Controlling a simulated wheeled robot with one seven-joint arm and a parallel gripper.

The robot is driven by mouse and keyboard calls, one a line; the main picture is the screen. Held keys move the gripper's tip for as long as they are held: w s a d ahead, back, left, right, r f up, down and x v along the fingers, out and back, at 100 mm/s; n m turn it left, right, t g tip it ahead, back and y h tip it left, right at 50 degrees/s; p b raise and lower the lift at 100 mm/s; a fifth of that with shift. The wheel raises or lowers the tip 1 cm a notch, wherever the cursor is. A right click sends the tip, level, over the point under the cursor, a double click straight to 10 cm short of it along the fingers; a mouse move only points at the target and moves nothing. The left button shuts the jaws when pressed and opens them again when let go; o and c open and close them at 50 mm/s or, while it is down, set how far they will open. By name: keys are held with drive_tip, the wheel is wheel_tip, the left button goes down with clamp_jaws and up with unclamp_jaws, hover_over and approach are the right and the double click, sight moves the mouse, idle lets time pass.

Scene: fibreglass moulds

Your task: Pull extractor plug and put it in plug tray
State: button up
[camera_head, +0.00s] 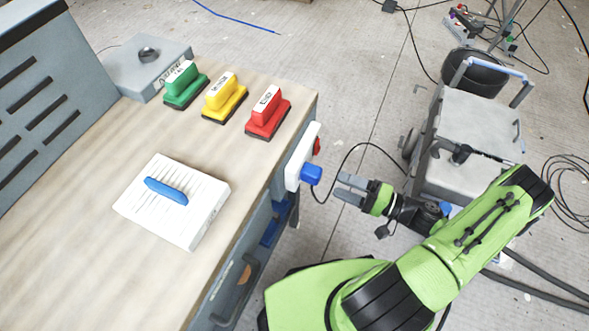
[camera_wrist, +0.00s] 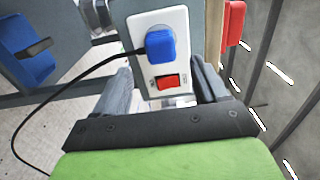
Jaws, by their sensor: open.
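The blue extractor plug (camera_head: 311,174) sits in a white socket panel (camera_head: 297,158) on the side of the workbench. In the wrist view the plug (camera_wrist: 160,46) is in the upper part of the panel (camera_wrist: 144,20), above a red switch (camera_wrist: 167,82). A black cable runs from the plug. My gripper (camera_head: 346,188) is open and empty, a short way to the right of the plug, and its fingers (camera_wrist: 166,92) point toward the panel.
Green (camera_head: 184,86), yellow (camera_head: 224,98) and red (camera_head: 267,113) handled blocks stand along the back of the bench (camera_head: 90,225). A grey box (camera_head: 146,68) is behind them. A grey cart (camera_head: 470,130) with a black bucket (camera_head: 476,76) stands at the right. Loose cables lie on the floor.

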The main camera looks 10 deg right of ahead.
sight(320, 177)
drive_tip(key=shift+d, duration=0.15)
drive_tip(key=x, duration=0.9)
drive_tip(key=shift+c, duration=0.4)
idle(0.7)
drive_tip(key=c, duration=1.2)
drive_tip(key=shift+v, duration=3)
drive_tip(key=shift+c, duration=0.2)
